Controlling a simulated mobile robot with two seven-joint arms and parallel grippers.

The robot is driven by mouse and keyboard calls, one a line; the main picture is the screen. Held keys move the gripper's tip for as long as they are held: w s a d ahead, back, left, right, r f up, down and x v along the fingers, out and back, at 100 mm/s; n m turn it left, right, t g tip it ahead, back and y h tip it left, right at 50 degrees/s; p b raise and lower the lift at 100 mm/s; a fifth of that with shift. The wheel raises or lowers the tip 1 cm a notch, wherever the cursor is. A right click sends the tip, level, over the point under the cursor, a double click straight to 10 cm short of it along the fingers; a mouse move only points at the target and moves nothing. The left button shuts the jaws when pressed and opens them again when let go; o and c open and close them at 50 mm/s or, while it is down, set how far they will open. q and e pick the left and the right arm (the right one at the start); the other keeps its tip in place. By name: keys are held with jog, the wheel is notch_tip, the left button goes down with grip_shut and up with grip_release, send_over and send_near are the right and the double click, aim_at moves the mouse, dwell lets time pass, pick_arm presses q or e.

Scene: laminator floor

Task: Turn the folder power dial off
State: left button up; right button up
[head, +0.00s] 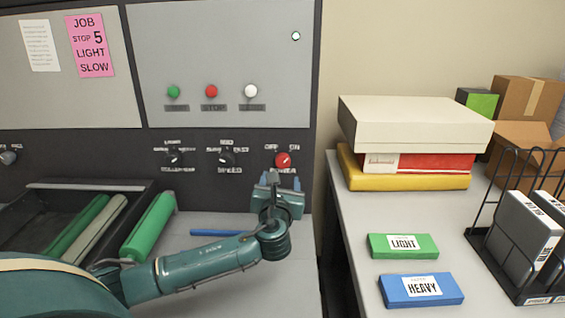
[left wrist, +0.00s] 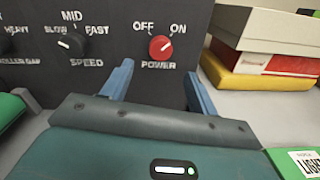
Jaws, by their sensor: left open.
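The red power dial (head: 283,160) is on the dark front panel, with OFF at its upper left, ON at its upper right and POWER below. In the left wrist view the dial (left wrist: 160,48) has a white mark that appears to lean up and right, toward ON. My left gripper (head: 281,180) is just below and in front of the dial, partly covering the POWER label in the head view. Its fingers are open and empty, and in the left wrist view the dial stands beyond the gap between the fingertips (left wrist: 159,70). My right gripper is not in view.
The speed dial (head: 227,157) and another black dial (head: 174,157) sit left on the same panel. Green, red and white buttons (head: 211,91) are above. Green and pale rollers (head: 150,226) lie at left. A side table at right holds boxes (head: 415,122) and a wire rack.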

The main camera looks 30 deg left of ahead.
aim_at(283, 164)
pick_arm(q)
jog(key=x, duration=0.8)
jog(key=shift+w+a+f, duration=0.1)
jog(key=shift+w+a, duration=0.1)
jog(key=shift+w, duration=0.15)
jog(key=shift+w+a, duration=0.15)
jog(key=shift+w, duration=0.2)
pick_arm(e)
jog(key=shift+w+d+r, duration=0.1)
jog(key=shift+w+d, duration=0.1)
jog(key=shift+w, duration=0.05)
pick_arm(q)
jog(key=c, duration=1)
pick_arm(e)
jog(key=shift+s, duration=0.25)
